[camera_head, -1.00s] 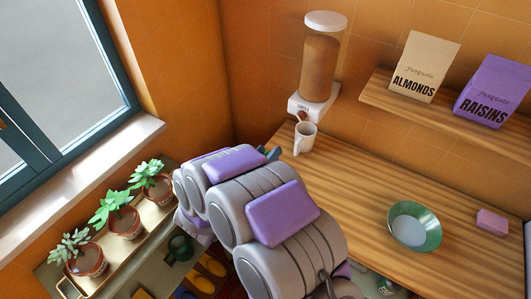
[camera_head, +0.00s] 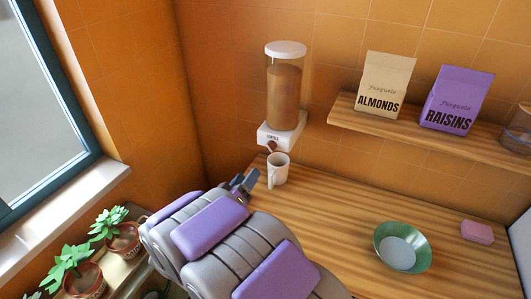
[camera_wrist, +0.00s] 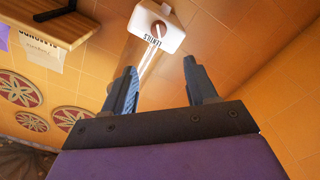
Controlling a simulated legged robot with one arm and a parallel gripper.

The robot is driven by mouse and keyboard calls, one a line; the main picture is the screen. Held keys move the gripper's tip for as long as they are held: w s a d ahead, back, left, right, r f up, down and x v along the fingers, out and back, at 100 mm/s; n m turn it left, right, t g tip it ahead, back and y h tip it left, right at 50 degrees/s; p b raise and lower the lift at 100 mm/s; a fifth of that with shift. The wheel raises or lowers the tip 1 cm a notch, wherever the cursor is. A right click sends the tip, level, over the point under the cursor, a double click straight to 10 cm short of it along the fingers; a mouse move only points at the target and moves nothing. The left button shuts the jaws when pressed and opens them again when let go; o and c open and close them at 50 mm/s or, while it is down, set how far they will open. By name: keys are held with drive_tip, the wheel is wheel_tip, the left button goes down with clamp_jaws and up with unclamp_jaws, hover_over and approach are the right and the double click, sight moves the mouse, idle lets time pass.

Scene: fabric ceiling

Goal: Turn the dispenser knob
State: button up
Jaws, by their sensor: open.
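The dispenser (camera_head: 285,97) is a clear cylinder of brown contents with a white lid and a white base, mounted on the orange tiled wall. Its reddish-brown knob (camera_head: 272,146) is on the front of the base. In the wrist view the knob (camera_wrist: 158,30) shows beside the "LENTILS" label, ahead of my fingers. A white mug (camera_head: 278,171) stands on the wooden counter below the dispenser. My gripper (camera_head: 246,182) is open and empty, to the lower left of the mug and apart from the knob. In the wrist view its two fingers (camera_wrist: 160,82) are spread, with nothing between them.
A wooden shelf (camera_head: 343,113) at the right holds an almonds bag (camera_head: 385,84) and a raisins bag (camera_head: 456,99). A green bowl (camera_head: 381,237) and a pink block (camera_head: 477,232) are on the counter (camera_head: 330,205). Potted plants (camera_head: 122,238) stand by the window at left.

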sight(269, 149)
drive_tip(key=b+x, duration=0.1)
drive_tip(key=x, duration=0.5)
drive_tip(key=b+x, duration=0.1)
drive_tip(key=x, duration=0.6)
drive_tip(key=shift+f, duration=0.2)
drive_tip(key=shift+w+d+r+b, duration=0.1)
drive_tip(key=shift+w+b, duration=0.1)
drive_tip(key=shift+w, duration=0.15)
drive_tip(key=shift+w+d+b, duration=0.1)
drive_tip(key=shift+w+b, duration=0.05)
drive_tip(key=shift+w, duration=0.2)
drive_tip(key=c, duration=1)
drive_tip(key=shift+s+m, duration=0.1)
drive_tip(key=shift+m, duration=0.2)
drive_tip(key=m+p, duration=0.1)
drive_tip(key=m, duration=0.1)
drive_tip(key=shift+m+p, duration=0.3)
drive_tip(key=shift+m, duration=0.1)
drive_tip(key=shift+d+m, duration=0.15)
drive_tip(key=shift+m, duration=1.45)
